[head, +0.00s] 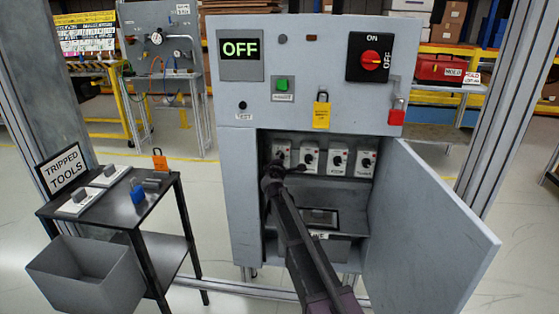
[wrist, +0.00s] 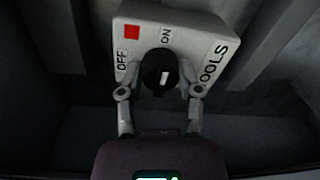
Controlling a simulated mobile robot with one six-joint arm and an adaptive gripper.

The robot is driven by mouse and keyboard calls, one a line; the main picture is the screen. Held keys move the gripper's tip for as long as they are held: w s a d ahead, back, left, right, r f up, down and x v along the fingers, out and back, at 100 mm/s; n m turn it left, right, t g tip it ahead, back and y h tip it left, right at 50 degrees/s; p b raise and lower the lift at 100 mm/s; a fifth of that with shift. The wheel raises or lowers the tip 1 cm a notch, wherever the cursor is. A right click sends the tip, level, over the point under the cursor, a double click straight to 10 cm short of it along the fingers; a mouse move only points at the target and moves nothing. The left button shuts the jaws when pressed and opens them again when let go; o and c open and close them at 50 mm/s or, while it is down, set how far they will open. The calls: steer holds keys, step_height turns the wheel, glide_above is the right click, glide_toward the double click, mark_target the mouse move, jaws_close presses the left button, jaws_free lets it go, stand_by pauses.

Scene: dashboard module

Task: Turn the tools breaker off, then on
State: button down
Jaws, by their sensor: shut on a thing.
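The tools breaker (wrist: 205,42) fills the top of the wrist view: a pale box with OFF, ON and partly hidden TOOLS lettering and a red square. Its round black knob (wrist: 158,66) has a white mark that points up, roughly toward ON. My gripper (wrist: 160,90) has its two fingers on either side of this knob and is shut on it. In the head view my gripper (head: 273,172) is inside the open cabinet, at the leftmost breaker (head: 281,153) of the row. My arm hides part of that breaker there, and its label cannot be read.
Other breakers (head: 337,160) stand close to the right. The cabinet door (head: 425,225) hangs open to the right. Above are a green OFF display (head: 240,48) and a red rotary switch (head: 371,60). A black side table (head: 118,208) with loose breakers stands left.

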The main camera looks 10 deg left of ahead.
steer(key=shift+w, duration=0.15)
steer(key=shift+c, duration=1.3)
jaws_free()
steer(key=shift+n, duration=0.5)
